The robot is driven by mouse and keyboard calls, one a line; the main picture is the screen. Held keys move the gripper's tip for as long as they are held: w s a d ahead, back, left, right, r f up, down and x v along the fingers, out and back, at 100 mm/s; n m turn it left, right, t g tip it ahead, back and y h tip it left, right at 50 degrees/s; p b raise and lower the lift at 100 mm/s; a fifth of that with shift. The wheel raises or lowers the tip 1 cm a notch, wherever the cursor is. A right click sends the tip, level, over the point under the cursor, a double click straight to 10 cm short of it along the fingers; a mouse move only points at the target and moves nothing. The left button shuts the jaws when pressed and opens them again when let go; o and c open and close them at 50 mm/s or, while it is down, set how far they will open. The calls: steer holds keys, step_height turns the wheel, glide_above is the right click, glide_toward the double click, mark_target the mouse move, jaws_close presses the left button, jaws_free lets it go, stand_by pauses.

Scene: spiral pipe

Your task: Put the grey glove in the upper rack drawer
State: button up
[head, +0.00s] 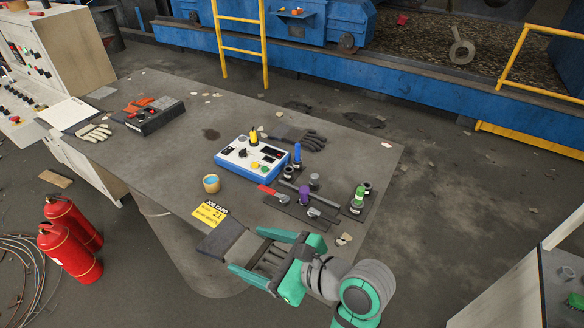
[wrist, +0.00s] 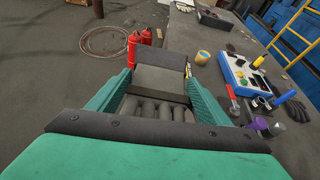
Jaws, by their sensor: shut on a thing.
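The grey glove (head: 222,240) is in my gripper (head: 246,251), with its dark cuff sticking out past the fingertips. In the wrist view, the glove (wrist: 160,78) lies between the two green fingers of my gripper (wrist: 158,77), its ribbed grey fingers towards the palm. My gripper is shut on it over the front edge of the table (head: 180,165). I cannot tell from these views whether the glove touches the table. No rack drawer can be made out for certain; a grey cabinet (head: 490,300) is cut off at the lower right.
A blue-and-white control box (head: 250,160), a dark glove (head: 312,140), a pale glove (head: 93,133) and a yellow job card (head: 210,213) lie on the table. Small tools and bottles stand right of the box. Red extinguishers (head: 70,245) stand left. Floor right of the table is open.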

steer(key=w+f, duration=0.3)
steer(key=w, duration=0.1)
steer(key=w+d+f, duration=0.1)
steer(key=w+f, duration=0.2)
steer(key=w, duration=0.2)
steer(key=w+d+f, duration=0.1)
steer(key=w+f, duration=0.2)
steer(key=w, duration=0.1)
steer(key=shift+w+f, duration=0.2)
steer(key=shift+w, duration=0.1)
steer(key=shift+w+f, duration=0.2)
steer(key=shift+f, duration=1.55)
steer(key=shift+f, duration=0.1)
steer(key=o, duration=1.4)
